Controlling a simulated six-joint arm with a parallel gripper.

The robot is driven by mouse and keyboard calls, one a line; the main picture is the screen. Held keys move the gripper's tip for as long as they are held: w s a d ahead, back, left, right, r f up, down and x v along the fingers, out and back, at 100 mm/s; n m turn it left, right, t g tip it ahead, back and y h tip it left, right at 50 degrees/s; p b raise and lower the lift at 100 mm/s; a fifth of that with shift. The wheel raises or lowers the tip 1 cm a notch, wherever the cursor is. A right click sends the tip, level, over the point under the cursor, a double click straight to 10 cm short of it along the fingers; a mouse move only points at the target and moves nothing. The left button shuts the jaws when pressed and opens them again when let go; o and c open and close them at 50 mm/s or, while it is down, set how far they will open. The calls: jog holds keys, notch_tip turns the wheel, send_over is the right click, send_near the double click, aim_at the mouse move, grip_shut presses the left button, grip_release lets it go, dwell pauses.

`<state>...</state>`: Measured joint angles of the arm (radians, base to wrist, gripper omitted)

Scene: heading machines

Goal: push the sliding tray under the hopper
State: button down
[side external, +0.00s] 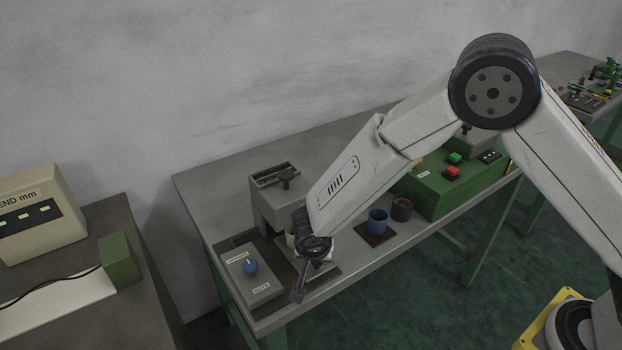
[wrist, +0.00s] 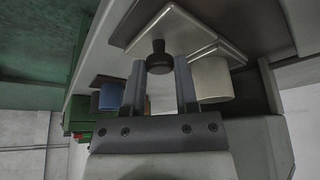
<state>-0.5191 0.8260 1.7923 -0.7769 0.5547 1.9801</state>
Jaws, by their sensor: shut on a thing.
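The sliding tray is a pale flat plate (side external: 328,271) at the front of the bench, low beside the grey hopper stand (side external: 275,208). In the wrist view the tray (wrist: 184,28) carries a round black knob (wrist: 159,58). My gripper (wrist: 159,68) is shut on this knob, one finger on each side. A cream cup (wrist: 211,80) stands on the tray beside the right finger. In the side view my gripper (side external: 299,288) hides the knob and much of the tray, and the cup (side external: 290,238) shows only in part.
A blue cup (side external: 377,221) on a dark mat and a brown cup (side external: 402,208) stand to the right. A green machine (side external: 450,185) is behind them. Another bench is at far left.

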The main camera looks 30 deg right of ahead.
jog(key=shift+w+r, duration=0.1)
jog(key=shift+w, duration=1.8)
jog(key=shift+c, duration=1.8)
grip_release()
jog(key=v, duration=0.7)
jog(key=shift+r, duration=0.3)
jog(key=shift+s, duration=0.15)
jog(key=s+d+r+n+y, duration=0.3)
jog(key=s+d+n, duration=0.6)
jog(key=s+d, duration=0.8)
notch_tip(320, 180, up, 2)
jog(key=shift+d+r+g, duration=0.15)
jog(key=shift+d+g, duration=0.15)
jog(key=shift+d, duration=0.9)
